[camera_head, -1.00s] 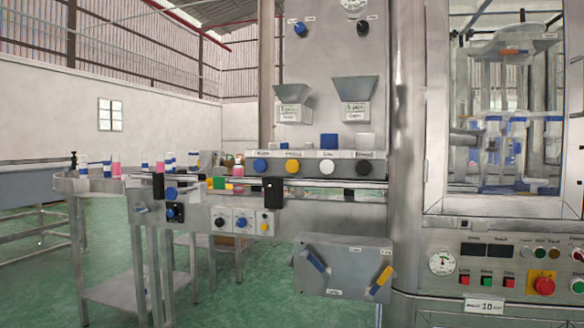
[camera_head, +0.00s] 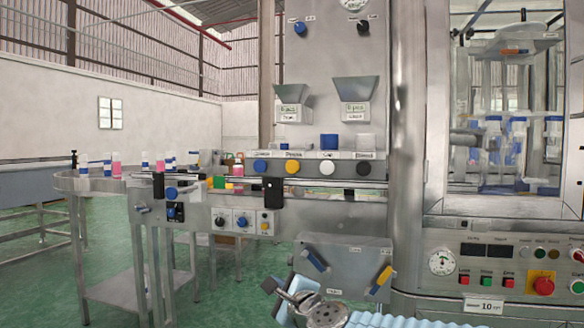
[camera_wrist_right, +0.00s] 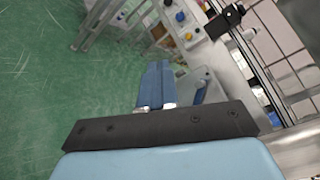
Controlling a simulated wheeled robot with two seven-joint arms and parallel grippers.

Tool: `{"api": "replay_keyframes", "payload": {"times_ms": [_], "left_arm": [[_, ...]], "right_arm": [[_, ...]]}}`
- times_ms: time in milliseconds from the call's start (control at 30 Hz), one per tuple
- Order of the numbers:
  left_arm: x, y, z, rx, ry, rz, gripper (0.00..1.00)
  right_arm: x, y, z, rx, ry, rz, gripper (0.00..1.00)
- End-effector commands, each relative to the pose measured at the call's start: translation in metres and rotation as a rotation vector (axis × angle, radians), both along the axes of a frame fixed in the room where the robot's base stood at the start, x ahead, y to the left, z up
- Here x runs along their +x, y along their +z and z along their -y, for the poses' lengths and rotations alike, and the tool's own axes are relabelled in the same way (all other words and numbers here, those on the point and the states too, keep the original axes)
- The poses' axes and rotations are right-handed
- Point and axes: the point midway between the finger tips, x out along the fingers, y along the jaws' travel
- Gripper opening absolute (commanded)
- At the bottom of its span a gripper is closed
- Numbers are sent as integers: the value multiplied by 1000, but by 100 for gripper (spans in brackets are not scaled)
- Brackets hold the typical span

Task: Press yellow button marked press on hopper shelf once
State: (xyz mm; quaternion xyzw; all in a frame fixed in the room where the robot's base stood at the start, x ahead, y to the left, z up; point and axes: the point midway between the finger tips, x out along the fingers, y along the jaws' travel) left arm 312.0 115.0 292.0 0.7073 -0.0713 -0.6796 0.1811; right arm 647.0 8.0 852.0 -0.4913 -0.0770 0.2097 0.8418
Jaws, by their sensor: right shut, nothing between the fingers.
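The yellow button (camera_head: 292,167) is on the front of the hopper shelf, second from the left in a row with a blue, a white and a black button. A small label, too blurred to read surely, sits above it. My left gripper is not in view.
A conveyor (camera_head: 218,188) with bottles runs below the shelf at left. The lower grey box (camera_head: 345,255) with a blue and a yellow switch is right by my arm. The machine cabinet (camera_head: 500,255) stands at right. Open green floor lies at left.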

Motion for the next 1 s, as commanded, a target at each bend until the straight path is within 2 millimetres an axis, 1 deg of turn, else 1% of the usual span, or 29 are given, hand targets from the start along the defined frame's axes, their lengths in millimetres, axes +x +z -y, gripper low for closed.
{"api": "replay_keyframes", "payload": {"times_ms": [33,67,100,167,200,300,400,500,600,867,1000], "left_arm": [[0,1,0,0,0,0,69],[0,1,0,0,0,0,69],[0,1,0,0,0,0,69],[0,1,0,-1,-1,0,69],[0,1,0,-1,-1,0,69],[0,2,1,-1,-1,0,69],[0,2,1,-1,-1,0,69],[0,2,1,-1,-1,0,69],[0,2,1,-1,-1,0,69],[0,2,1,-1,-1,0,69],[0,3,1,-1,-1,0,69]], "right_arm": [[-6,37,-1,79,-7,24,0],[-10,57,-2,133,-8,33,0],[-16,84,-3,201,-9,44,0],[-28,121,-4,299,-4,60,0],[-35,144,-4,359,1,68,0],[-55,191,-3,491,19,82,0],[-71,223,-2,585,38,88,0],[-81,242,-1,640,51,92,0],[-85,249,-1,663,58,92,0],[-85,250,-1,664,59,92,0],[-83,250,0,664,58,91,0]]}}
